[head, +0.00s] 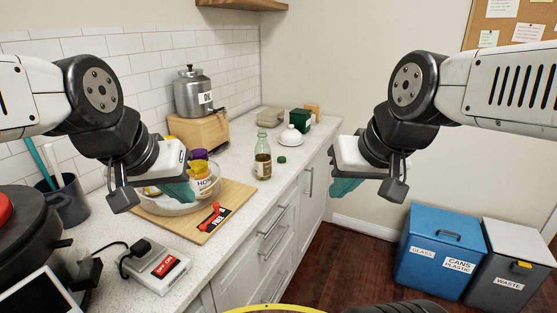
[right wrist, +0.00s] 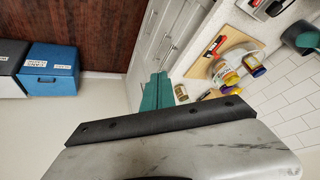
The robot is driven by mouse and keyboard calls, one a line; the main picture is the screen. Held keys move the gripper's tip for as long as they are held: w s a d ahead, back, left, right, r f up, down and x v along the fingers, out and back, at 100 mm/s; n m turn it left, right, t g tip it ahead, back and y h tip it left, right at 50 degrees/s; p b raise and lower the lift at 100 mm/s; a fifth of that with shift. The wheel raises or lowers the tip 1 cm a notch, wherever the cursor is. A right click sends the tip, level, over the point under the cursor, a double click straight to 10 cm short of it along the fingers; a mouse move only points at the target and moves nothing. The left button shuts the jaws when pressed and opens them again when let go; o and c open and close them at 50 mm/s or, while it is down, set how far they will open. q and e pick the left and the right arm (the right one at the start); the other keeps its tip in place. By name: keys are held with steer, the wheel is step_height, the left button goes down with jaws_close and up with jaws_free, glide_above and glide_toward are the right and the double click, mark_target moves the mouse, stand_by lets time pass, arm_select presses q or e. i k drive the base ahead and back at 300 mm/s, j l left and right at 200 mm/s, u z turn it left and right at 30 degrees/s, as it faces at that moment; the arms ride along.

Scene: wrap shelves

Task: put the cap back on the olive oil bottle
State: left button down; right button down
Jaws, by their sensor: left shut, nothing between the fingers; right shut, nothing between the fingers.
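The olive oil bottle (head: 263,161) stands upright and open on the white counter in the head view, with a label on its front. A small green cap (head: 282,160) lies on the counter just right of the bottle, apart from it. My left gripper (head: 179,191) is shut and empty above the cutting board, left of the bottle. My right gripper (head: 345,188) is shut and empty in front of the cabinets, right of the cap and bottle. Its teal fingers (right wrist: 157,92) are together in the right wrist view.
A bowl (head: 166,208) with several jars stands on the wooden cutting board (head: 236,194), close to my left gripper. A white domed dish (head: 291,139) is behind the cap. A metal oil canister (head: 192,91) sits on a wooden box (head: 205,129). Blue and grey bins (head: 437,253) stand on the floor.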

mark_target(263, 151)
steer(key=k+l+u, duration=0.15)
steer(key=l, duration=0.65)
steer(key=i+l+u, duration=0.15)
steer(key=l, duration=0.15)
steer(key=i+l+u, duration=0.25)
steer(key=l, duration=0.4)
steer(key=i+u, duration=0.35)
steer(key=i, duration=0.55)
steer(key=l, duration=0.05)
